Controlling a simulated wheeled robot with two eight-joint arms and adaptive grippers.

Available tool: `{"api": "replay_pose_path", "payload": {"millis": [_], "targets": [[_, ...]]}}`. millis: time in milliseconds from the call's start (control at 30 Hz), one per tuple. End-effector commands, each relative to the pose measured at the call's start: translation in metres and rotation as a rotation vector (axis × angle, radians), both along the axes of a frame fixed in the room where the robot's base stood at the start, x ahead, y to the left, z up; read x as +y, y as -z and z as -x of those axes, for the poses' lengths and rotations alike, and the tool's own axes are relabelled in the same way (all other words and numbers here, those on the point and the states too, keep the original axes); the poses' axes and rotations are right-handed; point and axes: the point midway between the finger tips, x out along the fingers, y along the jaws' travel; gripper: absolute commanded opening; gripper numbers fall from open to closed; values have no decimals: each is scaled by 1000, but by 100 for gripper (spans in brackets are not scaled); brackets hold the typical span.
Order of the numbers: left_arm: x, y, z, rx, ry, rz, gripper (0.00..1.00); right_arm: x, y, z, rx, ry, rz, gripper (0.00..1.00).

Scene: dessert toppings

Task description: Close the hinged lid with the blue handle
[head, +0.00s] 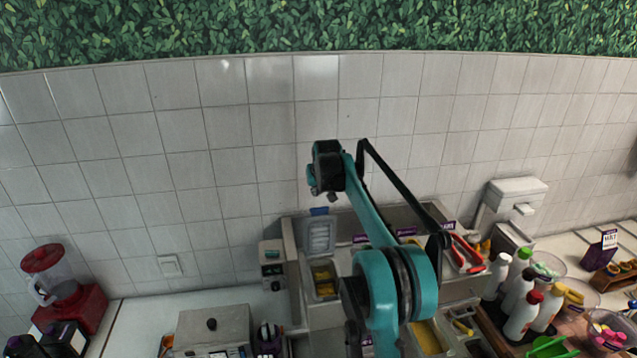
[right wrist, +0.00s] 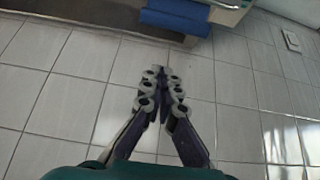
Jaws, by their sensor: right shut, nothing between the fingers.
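The hinged lid (head: 319,237) is a pale translucent panel standing open, raised behind a bin with yellow contents (head: 323,276). Its blue handle (head: 319,211) is at the top edge. My right gripper (head: 322,188) is above the handle in the head view, in front of the tiled wall. In the right wrist view its fingers (right wrist: 160,80) are together and empty. The blue handle (right wrist: 176,22) shows there beyond the fingertips, with a visible gap. My right arm hides part of the counter. My left gripper is in neither view.
A tiled wall (head: 230,125) stands close behind. A grey machine (head: 272,268) is left of the bin. Red-handled tongs (head: 466,252) and several bottles (head: 525,290) stand to the right. A red blender (head: 62,288) is far left. The left counter (head: 150,310) has free room.

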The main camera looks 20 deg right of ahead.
Motion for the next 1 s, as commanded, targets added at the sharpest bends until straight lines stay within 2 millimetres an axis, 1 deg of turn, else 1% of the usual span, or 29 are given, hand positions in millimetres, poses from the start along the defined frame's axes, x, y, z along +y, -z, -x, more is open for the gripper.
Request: {"api": "replay_pose_path", "payload": {"millis": [33, 100, 200, 400, 800, 1000], "targets": [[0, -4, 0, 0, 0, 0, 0, -1, 6, -5, 0, 0, 0, 0], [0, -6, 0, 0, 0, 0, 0, 2, 6, 8, 0, 0, 0, 0], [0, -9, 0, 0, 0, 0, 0, 5, 10, 19, 0, 0, 0, 0], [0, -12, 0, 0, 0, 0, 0, 9, 15, 33, 0, 0, 0, 0], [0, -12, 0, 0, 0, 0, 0, 9, 16, 34, -1, 0, 0, 0], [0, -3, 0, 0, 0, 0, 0, 10, 18, 38, -31, 0, 8, 0]]}}
